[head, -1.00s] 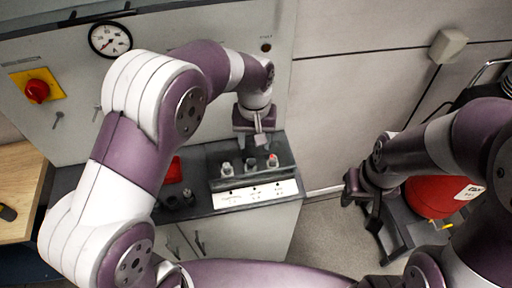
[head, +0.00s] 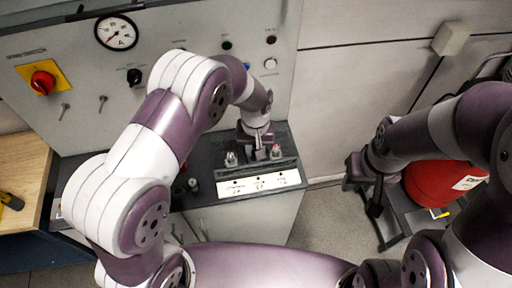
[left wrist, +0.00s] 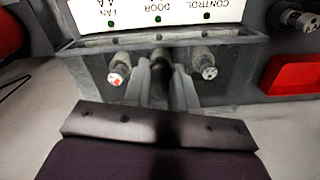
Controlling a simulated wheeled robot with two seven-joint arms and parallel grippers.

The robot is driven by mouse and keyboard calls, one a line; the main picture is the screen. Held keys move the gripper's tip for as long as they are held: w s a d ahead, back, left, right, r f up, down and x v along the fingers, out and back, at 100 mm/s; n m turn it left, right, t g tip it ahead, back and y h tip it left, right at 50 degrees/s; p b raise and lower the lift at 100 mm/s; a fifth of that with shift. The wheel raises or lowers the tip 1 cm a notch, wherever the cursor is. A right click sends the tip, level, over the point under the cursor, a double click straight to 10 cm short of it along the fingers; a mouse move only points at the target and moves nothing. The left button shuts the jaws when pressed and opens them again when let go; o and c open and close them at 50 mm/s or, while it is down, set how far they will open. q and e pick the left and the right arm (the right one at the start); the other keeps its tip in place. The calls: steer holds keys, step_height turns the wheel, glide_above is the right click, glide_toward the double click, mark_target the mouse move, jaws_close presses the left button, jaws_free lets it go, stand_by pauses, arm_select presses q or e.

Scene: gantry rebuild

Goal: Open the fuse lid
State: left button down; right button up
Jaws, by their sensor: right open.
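A dark grey fuse box (head: 215,186) sits on the ledge below the control panel, with a white label strip (head: 258,184) along its front. In the left wrist view its framed, see-through-looking lid area (left wrist: 222,82) surrounds the fuse posts; I cannot tell the lid's exact outline. A plain-tipped post (left wrist: 203,68) and a red-tipped post (left wrist: 117,74) flank the middle. My left gripper (head: 260,153) points down there, its fingers (left wrist: 161,88) on either side of the dark middle part. Contact is unclear. My right gripper (head: 362,184) is open and empty, away to the right.
The panel carries a gauge (head: 116,33), a red knob on a yellow plate (head: 43,82) and a black knob (head: 134,76). A wooden bench (head: 22,165) stands at left. A red tank (head: 440,183) stands beyond my right arm.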

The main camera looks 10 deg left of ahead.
arm_select(q)
steer(key=shift+r, duration=0.1)
steer(key=shift+w+r+p, duration=0.3)
steer(key=shift+w+r, duration=0.25)
steer(key=shift+r, duration=0.1)
steer(key=shift+w+a+r, duration=0.2)
steer(key=shift+w+r, duration=0.25)
steer(key=shift+w+a+r, duration=0.2)
steer(key=shift+w+r, duration=0.2)
steer(key=shift+w+a+r+p, duration=0.2)
steer(key=shift+w+r, duration=0.1)
steer(key=shift+w, duration=0.2)
steer(key=shift+w+a+r+p, duration=0.15)
steer(key=shift+w+r, duration=0.15)
steer(key=shift+w, duration=0.15)
steer(key=shift+w+a+r, duration=0.15)
steer(key=shift+w, duration=0.3)
steer(key=shift+w+a+r, duration=0.1)
steer(key=shift+w, duration=0.3)
